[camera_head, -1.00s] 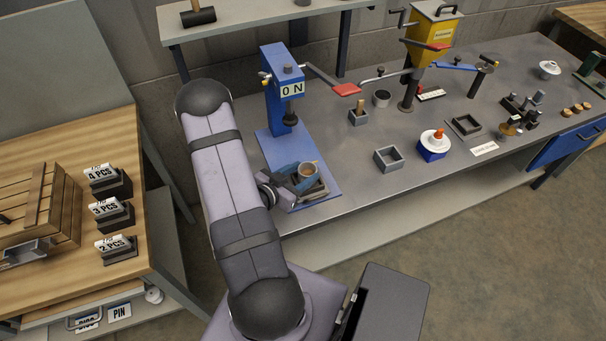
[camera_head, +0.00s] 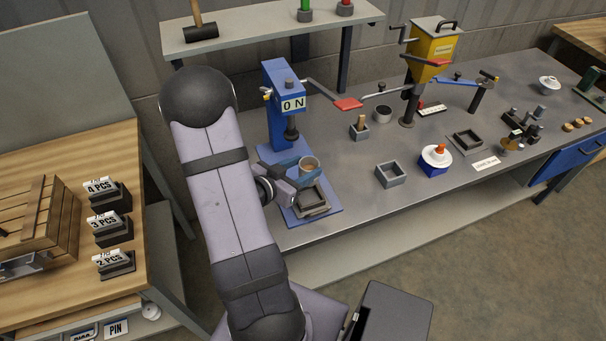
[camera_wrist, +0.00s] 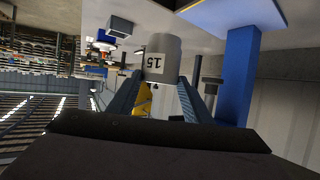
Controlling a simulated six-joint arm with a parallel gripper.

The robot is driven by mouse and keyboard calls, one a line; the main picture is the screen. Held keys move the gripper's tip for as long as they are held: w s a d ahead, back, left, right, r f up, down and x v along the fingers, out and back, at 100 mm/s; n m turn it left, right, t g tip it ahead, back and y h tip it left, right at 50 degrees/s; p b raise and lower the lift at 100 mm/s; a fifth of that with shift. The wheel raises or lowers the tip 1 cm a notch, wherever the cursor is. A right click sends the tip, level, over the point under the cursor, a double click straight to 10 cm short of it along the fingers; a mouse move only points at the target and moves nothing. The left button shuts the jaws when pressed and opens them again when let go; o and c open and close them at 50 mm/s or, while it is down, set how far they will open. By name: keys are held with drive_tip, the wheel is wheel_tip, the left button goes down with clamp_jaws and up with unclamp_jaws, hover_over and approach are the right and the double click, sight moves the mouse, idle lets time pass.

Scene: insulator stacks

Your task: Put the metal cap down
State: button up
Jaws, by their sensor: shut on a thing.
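The metal cap (camera_head: 309,163) is a small grey cylinder with a brownish top in the head view. My gripper (camera_head: 300,170) is shut on it, with blue fingers around its sides. The cap is held above the blue press base, just behind a grey square holder (camera_head: 313,203). The holder looks empty.
A grey square tray (camera_head: 390,175) and a blue block with a white disc (camera_head: 434,161) sit to the right. Bare bench lies between the press base and the tray.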

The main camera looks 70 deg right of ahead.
drive_tip(key=shift+r, duration=0.35)
